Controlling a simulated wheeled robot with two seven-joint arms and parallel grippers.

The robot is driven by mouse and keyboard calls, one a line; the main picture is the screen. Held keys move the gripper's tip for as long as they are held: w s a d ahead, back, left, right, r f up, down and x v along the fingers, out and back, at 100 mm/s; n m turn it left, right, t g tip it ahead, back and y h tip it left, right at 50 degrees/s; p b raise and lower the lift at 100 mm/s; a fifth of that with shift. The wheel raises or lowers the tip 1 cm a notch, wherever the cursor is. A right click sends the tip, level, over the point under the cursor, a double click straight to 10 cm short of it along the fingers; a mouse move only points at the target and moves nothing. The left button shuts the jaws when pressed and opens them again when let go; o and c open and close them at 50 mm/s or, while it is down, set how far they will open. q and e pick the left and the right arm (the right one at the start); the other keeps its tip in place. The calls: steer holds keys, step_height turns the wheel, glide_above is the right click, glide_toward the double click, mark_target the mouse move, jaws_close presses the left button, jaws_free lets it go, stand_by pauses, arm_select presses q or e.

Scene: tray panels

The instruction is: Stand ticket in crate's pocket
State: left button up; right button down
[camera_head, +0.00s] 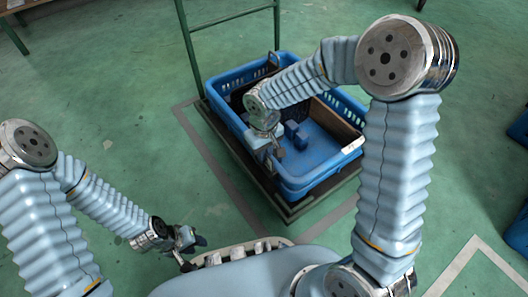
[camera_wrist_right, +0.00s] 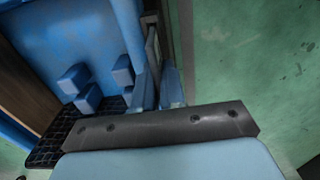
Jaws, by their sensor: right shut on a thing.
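The blue crate (camera_head: 293,183) stands on a dark low cart. A white label-like patch (camera_head: 352,146) is on its right end; I cannot tell whether this is the pocket. My right gripper (camera_head: 276,152) is at the crate's near left side, pointing down. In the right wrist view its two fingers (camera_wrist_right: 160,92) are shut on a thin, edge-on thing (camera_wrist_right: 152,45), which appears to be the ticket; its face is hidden. I cannot tell whether it touches the crate. My left gripper (camera_head: 192,252) is open and empty, low at the left, away from the crate.
Small blue blocks (camera_head: 297,134) are in the crate, also in the right wrist view (camera_wrist_right: 88,97). A brown panel (camera_head: 333,122) stands along its far side. The cart's green handle frame (camera_head: 187,45) rises behind. The green floor left of the crate is clear.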

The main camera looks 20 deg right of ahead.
steer(key=shift+f, duration=0.25)
steer(key=shift+f, duration=0.15)
steer(key=c, duration=1.1)
jaws_free()
step_height(320, 180, up, 14)
steer(key=p, duration=0.4)
steer(key=shift+f, duration=0.1)
